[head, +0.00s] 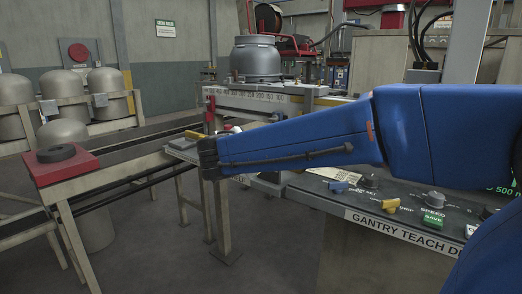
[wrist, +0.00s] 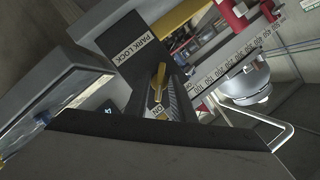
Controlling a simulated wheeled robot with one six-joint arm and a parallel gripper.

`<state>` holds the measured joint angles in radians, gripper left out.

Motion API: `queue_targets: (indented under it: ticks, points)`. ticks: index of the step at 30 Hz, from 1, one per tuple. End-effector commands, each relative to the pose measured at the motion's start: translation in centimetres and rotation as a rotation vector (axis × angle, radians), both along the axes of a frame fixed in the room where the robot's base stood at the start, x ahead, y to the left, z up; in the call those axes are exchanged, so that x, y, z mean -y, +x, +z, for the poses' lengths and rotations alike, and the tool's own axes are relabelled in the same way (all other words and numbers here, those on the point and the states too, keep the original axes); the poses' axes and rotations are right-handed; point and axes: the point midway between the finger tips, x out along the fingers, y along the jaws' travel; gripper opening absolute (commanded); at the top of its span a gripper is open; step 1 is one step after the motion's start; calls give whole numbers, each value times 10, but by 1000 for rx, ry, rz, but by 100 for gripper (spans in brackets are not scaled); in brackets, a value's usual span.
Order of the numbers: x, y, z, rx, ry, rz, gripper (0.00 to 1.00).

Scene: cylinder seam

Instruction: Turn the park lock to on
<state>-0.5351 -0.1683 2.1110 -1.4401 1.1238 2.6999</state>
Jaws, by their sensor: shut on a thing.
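The PARK LOCK label (wrist: 133,47) sits on a dark panel in the wrist view. Just below it is a small yellow lever (wrist: 158,83), with an ON label (wrist: 157,110) close to its lower end. My gripper (head: 207,158) is at the end of the blue arm in the head view, low over the end of the bench. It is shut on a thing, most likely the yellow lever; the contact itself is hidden. The dark body of the gripper fills the bottom of the wrist view. I cannot tell the lever's exact setting.
The gantry teach desk (head: 405,230) with several knobs stands at the right. A scaled beam (head: 262,101) and a grey vessel (head: 257,60) are behind the gripper. A red-topped stand (head: 60,171) and several tanks are at the left.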

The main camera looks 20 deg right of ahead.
Motion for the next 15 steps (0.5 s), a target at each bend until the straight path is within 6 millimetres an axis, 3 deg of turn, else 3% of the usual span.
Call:
queue_targets:
  ticks: [9, 10, 15]
  points:
    - [0, 0, 0, 2, 1, -1, 0]
    - [0, 0, 0, 2, 1, -1, 25]
    - [0, 0, 0, 1, 0, -1, 27]
